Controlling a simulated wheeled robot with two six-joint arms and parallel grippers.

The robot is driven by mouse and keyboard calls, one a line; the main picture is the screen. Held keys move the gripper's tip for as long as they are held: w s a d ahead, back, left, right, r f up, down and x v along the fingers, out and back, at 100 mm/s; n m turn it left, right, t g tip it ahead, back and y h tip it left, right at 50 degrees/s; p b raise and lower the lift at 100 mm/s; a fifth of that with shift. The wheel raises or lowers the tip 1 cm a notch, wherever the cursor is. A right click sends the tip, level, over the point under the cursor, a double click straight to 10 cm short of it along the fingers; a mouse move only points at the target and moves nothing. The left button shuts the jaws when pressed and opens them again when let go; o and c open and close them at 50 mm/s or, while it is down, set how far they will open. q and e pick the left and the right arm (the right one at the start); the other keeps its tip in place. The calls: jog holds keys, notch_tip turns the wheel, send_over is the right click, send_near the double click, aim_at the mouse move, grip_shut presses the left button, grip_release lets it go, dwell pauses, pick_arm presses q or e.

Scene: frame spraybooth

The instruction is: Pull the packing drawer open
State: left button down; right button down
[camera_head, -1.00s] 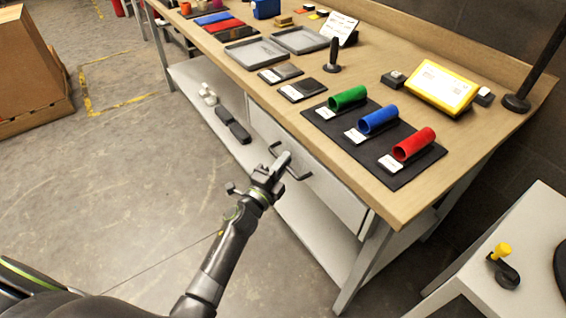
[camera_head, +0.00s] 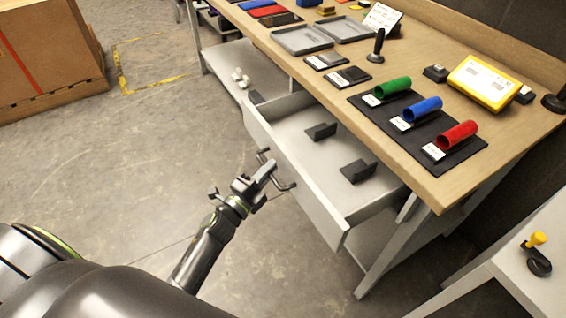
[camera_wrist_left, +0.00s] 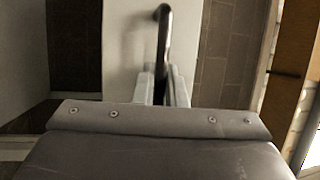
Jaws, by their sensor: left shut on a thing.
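The packing drawer (camera_head: 318,205) under the workbench stands pulled out, its light grey front away from the bench and its inside showing. Two dark blocks, one nearer the left (camera_head: 320,131) and one nearer the right (camera_head: 358,171), sit on the drawer floor. My left gripper (camera_head: 268,172) is shut on the dark drawer handle (camera_head: 284,186) at the front. In the left wrist view the handle (camera_wrist_left: 163,40) runs up from between the two fingers (camera_wrist_left: 161,88). My right gripper is not in view.
The wooden bench top (camera_head: 420,178) holds green, blue and red tubes on a dark mat (camera_head: 408,143), grey trays (camera_head: 302,40) and a yellow device (camera_head: 483,82). A white side table (camera_head: 520,255) stands at the right. The floor left of the drawer is clear.

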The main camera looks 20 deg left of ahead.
pick_arm(q)
jog(key=s+a+b, duration=0.1)
jog(key=s+a, duration=0.4)
jog(key=s, duration=0.1)
jog(key=shift+s, duration=0.25)
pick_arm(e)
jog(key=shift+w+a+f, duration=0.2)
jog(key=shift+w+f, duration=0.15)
pick_arm(q)
jog(key=shift+f, duration=0.1)
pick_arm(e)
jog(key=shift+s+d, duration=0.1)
pick_arm(q)
jog(key=c, duration=1.5)
grip_release()
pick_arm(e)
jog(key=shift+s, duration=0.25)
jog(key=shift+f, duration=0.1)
